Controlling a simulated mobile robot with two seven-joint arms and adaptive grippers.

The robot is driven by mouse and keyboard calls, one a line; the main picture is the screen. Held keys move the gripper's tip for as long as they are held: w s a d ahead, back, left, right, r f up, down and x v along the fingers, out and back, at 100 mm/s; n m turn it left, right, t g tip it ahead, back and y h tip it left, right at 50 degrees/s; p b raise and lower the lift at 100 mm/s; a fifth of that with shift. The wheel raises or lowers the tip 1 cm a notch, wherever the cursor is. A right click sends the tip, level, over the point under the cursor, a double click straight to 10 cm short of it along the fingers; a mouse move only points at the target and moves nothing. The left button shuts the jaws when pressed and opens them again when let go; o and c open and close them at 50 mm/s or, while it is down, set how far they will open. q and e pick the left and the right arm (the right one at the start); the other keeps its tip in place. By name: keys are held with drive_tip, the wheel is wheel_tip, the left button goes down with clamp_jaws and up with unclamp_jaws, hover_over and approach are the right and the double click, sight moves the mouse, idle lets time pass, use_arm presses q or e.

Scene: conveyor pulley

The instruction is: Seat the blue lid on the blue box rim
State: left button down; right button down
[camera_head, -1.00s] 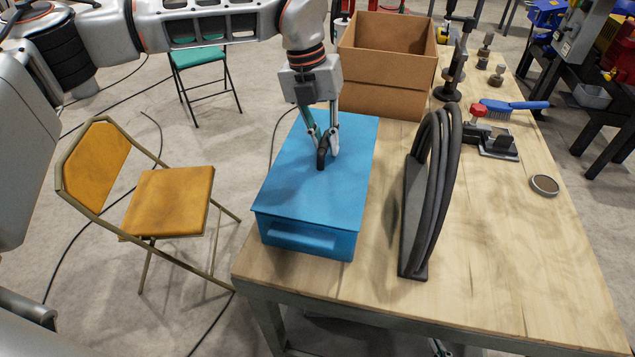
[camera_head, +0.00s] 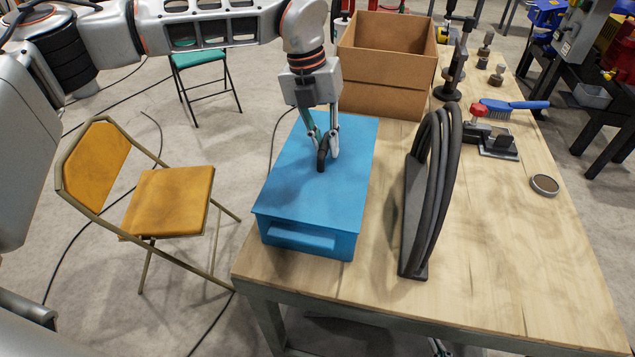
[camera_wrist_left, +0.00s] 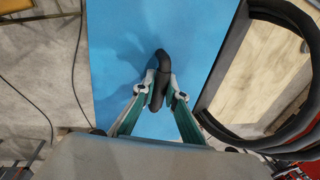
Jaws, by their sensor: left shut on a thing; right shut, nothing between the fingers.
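The blue lid (camera_head: 302,195) lies flat over the top of the blue box (camera_head: 305,240), which stands at the table's left edge. The lid's edges look close to lined up with the box; I cannot tell if any gap remains at the rim. My left gripper (camera_head: 328,152) is shut on the lid's black handle (camera_head: 322,158) at the middle of the lid. The left wrist view shows the fingers (camera_wrist_left: 159,92) around the black handle (camera_wrist_left: 161,65), with the blue lid (camera_wrist_left: 125,45) beneath. My right gripper is not in view.
A black rack with curved hoops (camera_head: 440,180) stands just right of the box. An open cardboard box (camera_head: 385,90) is behind. A blue brush (camera_head: 515,105), a clamp (camera_head: 492,140) and a round disc (camera_head: 544,185) lie further right. The front right tabletop is clear.

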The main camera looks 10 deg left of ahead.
use_arm(q)
drive_tip(key=shift+f, duration=0.15)
drive_tip(key=c, duration=2)
unclamp_jaws()
drive_tip(key=shift+o, duration=0.2)
drive_tip(key=v, duration=1.2)
